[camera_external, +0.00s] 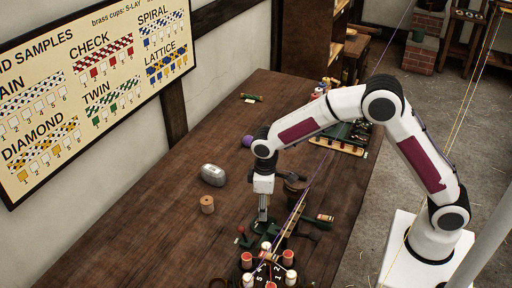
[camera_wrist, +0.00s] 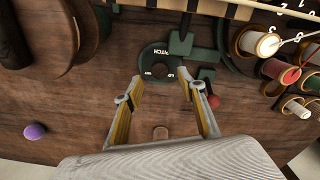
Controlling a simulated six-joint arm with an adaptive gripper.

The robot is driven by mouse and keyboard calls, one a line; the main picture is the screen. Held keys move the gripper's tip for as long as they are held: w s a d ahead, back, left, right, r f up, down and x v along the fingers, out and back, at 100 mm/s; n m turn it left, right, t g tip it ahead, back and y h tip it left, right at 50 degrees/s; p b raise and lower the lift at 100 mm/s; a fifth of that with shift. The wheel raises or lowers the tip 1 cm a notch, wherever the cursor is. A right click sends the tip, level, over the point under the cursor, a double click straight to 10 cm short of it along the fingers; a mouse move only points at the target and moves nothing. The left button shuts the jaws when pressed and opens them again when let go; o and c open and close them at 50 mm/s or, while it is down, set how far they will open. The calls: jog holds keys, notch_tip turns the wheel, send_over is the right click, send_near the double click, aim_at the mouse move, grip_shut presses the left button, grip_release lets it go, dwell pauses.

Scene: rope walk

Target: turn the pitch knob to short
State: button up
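The pitch knob (camera_wrist: 165,62) is a dark green round piece with "PITCH" lettering, lying at the upper middle of the wrist view. In the external view, my gripper (camera_external: 263,218) points down at the green fittings, and the knob cannot be made out there.
Colored spools (camera_wrist: 268,45) stand right of the knob, near a red ball-ended lever (camera_wrist: 213,101). A purple ball (camera_wrist: 35,131) lies at lower left. On the workbench (camera_external: 150,200) are a grey rounded object (camera_external: 213,175) and an orange spool (camera_external: 207,204). The bench's left side is mostly clear.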

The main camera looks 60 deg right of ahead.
jog(key=shift+f, duration=2.05)
jog(key=c, duration=1.1)
